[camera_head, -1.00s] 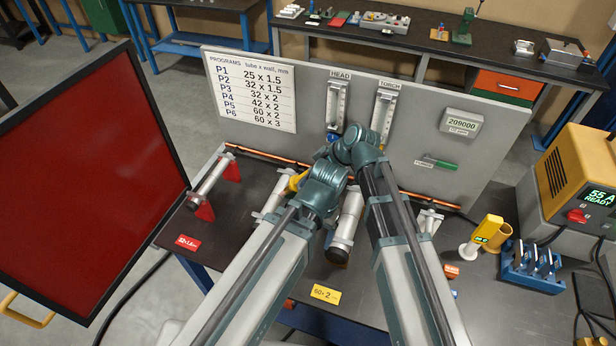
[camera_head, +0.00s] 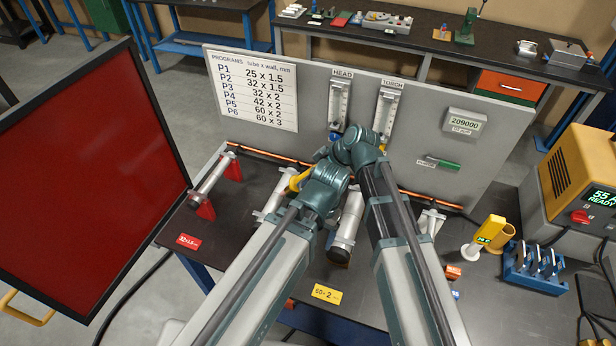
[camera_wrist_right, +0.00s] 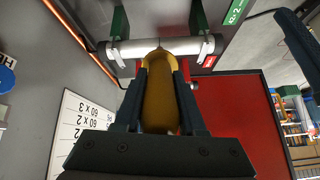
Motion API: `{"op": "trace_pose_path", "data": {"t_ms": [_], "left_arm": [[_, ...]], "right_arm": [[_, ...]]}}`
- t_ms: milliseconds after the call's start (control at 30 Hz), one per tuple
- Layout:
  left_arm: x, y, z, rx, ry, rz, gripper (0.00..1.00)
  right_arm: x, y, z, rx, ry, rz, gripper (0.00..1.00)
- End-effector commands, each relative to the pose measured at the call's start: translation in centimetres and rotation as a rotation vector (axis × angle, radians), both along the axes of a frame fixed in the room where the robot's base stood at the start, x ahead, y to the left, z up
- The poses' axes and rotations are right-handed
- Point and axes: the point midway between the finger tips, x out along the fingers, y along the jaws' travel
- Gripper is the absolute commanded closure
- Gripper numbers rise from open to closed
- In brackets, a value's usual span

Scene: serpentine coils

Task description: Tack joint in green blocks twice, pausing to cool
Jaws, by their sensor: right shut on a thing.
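In the right wrist view a silver tube (camera_wrist_right: 135,49) lies across two green blocks (camera_wrist_right: 120,22), held by metal straps. A fine dark line marks the tube's middle, likely the joint. My right gripper (camera_wrist_right: 160,75) is shut on a rounded yellow tool (camera_wrist_right: 159,104). The tool's front end is at the middle of the tube; I cannot tell whether it touches. In the head view my forearms and wrists hide the green blocks and both gripper tips. Part of a yellow piece (camera_head: 298,181) shows beside my wrist, above the tube (camera_head: 271,199).
A tube on red blocks (camera_head: 205,208) stands at left, beside a large red screen (camera_head: 90,180). Another thick tube (camera_head: 346,228) lies by a yellow label (camera_head: 326,293). A yellow power source (camera_head: 575,175) reads 55 A. A blue rack (camera_head: 530,275) stands at right.

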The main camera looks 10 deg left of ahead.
Motion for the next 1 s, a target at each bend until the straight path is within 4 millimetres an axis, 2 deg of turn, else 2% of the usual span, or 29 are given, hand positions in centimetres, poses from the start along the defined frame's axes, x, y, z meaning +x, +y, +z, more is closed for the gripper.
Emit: {"op": "trace_pose_path", "data": {"t_ms": [1000], "left_arm": [[0.00, 0.00, -0.48, 0.000, 0.000, 0.000, 0.19]], "right_arm": [[0.06, 0.36, -0.49, 0.000, 0.000, 0.000, 1.00]]}}
